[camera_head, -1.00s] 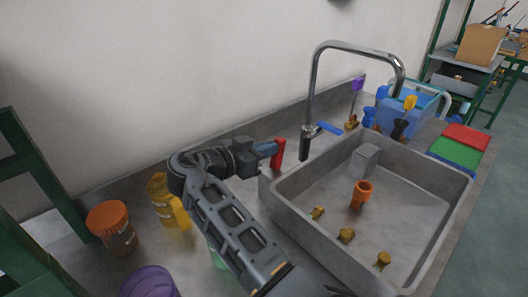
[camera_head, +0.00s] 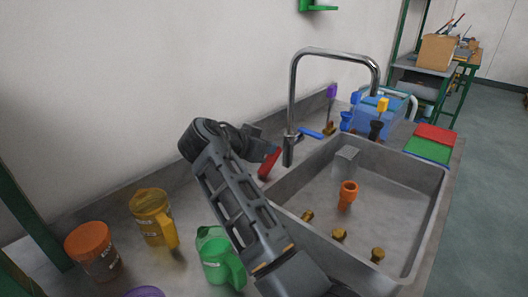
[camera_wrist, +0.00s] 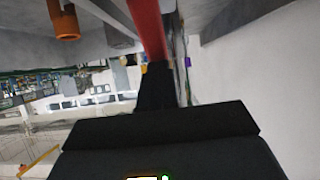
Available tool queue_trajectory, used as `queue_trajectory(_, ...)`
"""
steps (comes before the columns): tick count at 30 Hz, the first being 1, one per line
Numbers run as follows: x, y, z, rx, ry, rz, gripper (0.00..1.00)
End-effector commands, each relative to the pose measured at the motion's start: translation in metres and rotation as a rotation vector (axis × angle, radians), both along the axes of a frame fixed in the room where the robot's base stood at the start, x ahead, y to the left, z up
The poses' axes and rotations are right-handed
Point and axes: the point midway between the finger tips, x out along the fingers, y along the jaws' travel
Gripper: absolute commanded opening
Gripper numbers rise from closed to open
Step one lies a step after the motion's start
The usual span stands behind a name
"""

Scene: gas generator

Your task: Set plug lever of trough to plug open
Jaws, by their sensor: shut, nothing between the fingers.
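The trough (camera_head: 420,165) is a grey sink basin at the right of the head view. A red lever (camera_head: 270,164) stands at its back left corner, leaning in the picture. In the wrist view the red lever (camera_wrist: 148,28) runs down from the top edge to my gripper. My gripper (camera_head: 268,150) is shut with nothing held, its tip right at the red lever. I cannot tell whether they touch. In the wrist view my gripper (camera_wrist: 157,85) is a dark shape below the lever. An orange upright piece (camera_head: 347,196) stands inside the trough.
A tall curved faucet (camera_head: 292,95) rises behind the trough, close to my gripper, with a blue handle (camera_head: 310,133). Several small brass fittings (camera_head: 339,235) lie in the trough.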

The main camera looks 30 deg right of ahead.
Motion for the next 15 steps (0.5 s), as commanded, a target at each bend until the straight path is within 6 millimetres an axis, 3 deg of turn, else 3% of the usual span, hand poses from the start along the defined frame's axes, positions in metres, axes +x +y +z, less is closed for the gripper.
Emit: queue_trajectory(15,-0.0001,-0.0059,-0.0022,0.0,0.002,-0.006,0.0)
